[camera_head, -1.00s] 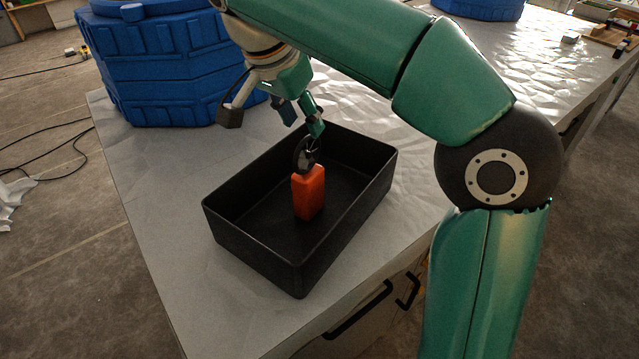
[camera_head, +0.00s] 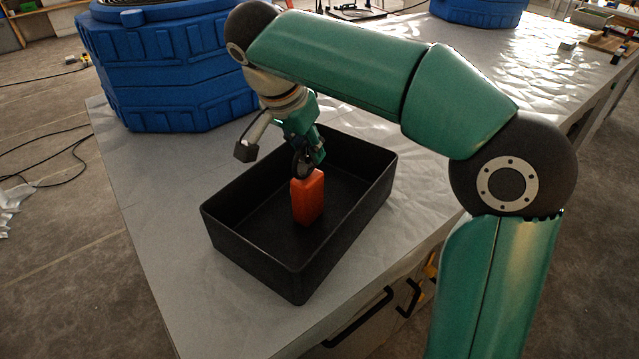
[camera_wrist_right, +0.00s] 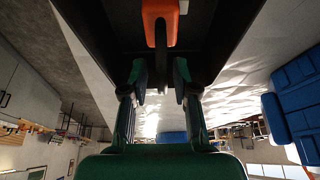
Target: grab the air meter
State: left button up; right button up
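The air meter (camera_head: 308,198) is an orange handset with a black round fan head on top. It stands upright inside a black open bin (camera_head: 255,257) on the table. My right gripper (camera_head: 312,152) is at the fan head, above the orange body. In the right wrist view the gripper (camera_wrist_right: 160,82) has its two fingers apart, with the dark edge-on fan head reaching toward the gap between them. The orange body (camera_wrist_right: 160,22) shows beyond the fingertips. I cannot tell whether either finger touches the meter. My left gripper is out of view.
The light table (camera_head: 165,225) is clear around the bin. A large blue ribbed container (camera_head: 165,75) stands behind at the left, and another blue one (camera_head: 480,12) is farther back. Cables lie on the floor at left.

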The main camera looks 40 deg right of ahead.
grip_shut()
